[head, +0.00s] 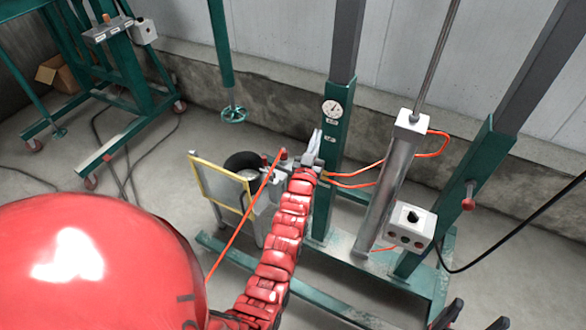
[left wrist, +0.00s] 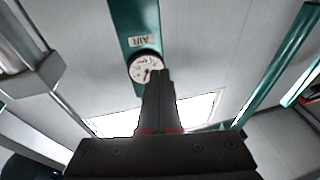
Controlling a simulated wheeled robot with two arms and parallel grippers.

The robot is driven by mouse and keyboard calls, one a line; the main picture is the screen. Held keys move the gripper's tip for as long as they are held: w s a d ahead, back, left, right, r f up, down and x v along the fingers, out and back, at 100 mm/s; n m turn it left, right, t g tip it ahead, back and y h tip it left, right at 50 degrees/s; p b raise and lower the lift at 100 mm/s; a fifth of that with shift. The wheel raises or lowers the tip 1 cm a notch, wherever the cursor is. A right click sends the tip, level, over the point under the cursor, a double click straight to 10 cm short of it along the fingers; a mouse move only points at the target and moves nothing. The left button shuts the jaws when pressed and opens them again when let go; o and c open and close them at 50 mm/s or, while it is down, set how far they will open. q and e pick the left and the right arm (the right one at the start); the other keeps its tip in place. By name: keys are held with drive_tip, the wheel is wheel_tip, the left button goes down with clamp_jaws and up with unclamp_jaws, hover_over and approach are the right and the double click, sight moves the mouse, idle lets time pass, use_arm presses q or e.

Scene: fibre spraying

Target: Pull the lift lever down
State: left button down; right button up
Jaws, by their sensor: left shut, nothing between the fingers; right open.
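A short red-knobbed handle (head: 468,203) sticks out from the right green post in the head view; I cannot tell for certain whether it is the lift lever. My left gripper (head: 312,150) is shut and empty, beside the middle green post (head: 328,185) and below its round gauge (head: 332,109). In the left wrist view the closed dark fingers (left wrist: 160,80) point up at the gauge (left wrist: 145,66), with their tips overlapping its lower edge in the picture. My right gripper (head: 470,318) is open and empty at the bottom edge, partly cut off.
A grey cylinder (head: 392,180) with orange hoses stands between the posts. A white control box (head: 408,228) is near the right post. A cart with a yellow frame (head: 222,180) is left of my left gripper. A green stand (head: 125,75) is at the far left.

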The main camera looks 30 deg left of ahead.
use_arm(q)
drive_tip(key=w+a+f+g+h+p, duration=0.2)
drive_tip(key=w+a+f+g+p, duration=0.1)
drive_tip(key=w+a+g, duration=0.25)
drive_tip(key=s+r+g+h+p, duration=0.2)
drive_tip(key=s+g+p, duration=0.1)
drive_tip(key=s+g, duration=0.3)
drive_tip(key=s+r+m+g+h+p, duration=0.1)
drive_tip(key=s+r+g+h+p, duration=0.1)
drive_tip(key=s+g, duration=0.4)
drive_tip(key=shift+a+p, duration=0.15)
drive_tip(key=shift+p, duration=0.25)
